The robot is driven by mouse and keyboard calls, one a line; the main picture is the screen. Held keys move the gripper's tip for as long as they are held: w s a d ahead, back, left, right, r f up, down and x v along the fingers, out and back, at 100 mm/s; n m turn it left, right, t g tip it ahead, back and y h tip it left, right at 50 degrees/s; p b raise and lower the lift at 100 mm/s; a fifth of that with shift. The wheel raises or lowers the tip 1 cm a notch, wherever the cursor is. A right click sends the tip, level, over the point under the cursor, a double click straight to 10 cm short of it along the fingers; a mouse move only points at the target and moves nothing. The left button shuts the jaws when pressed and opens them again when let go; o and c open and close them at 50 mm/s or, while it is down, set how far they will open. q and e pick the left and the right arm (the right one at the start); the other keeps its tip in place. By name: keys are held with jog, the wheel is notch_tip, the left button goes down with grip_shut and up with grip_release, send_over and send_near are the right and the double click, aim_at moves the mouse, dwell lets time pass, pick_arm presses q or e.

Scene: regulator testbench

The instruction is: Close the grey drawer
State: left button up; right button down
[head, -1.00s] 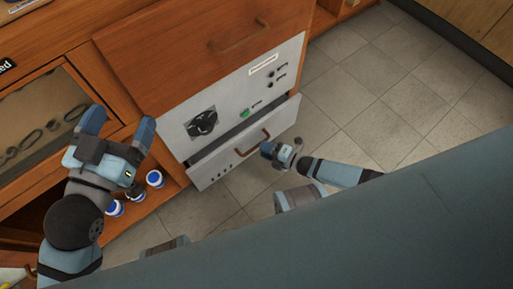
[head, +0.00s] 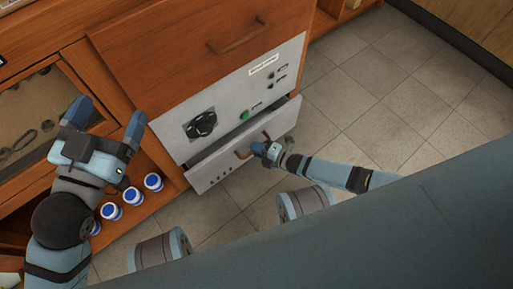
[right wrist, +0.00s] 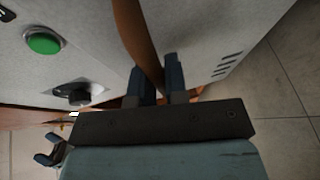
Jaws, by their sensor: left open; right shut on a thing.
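The grey drawer (head: 212,171) is at the bottom of the grey-fronted cabinet in the head view. Its front stands out a little, with a dark gap along its top edge. Its curved brown handle (head: 241,154) is partly hidden by my right gripper (head: 262,148). In the right wrist view the handle (right wrist: 138,35) runs between the two fingers of my right gripper (right wrist: 155,82), which is shut on it. My left gripper (head: 105,116) is open and empty, at the left in front of the wooden bench.
Above the drawer is a grey panel with a black knob (head: 201,124) and a green button (head: 244,115). A closed wooden drawer (head: 190,55) is above that. Several blue-and-white containers (head: 153,182) stand on a low shelf below my left gripper. The tiled floor (head: 375,110) at right is clear.

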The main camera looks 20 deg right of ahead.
aim_at(250, 141)
jog(key=w, duration=0.1)
jog(key=w+a, duration=0.1)
jog(key=w, duration=0.1)
jog(key=shift+w+a, duration=0.15)
jog(key=shift+w, duration=0.3)
jog(key=c, duration=1.2)
grip_release()
jog(key=shift+o, duration=0.2)
jog(key=shift+s, duration=0.1)
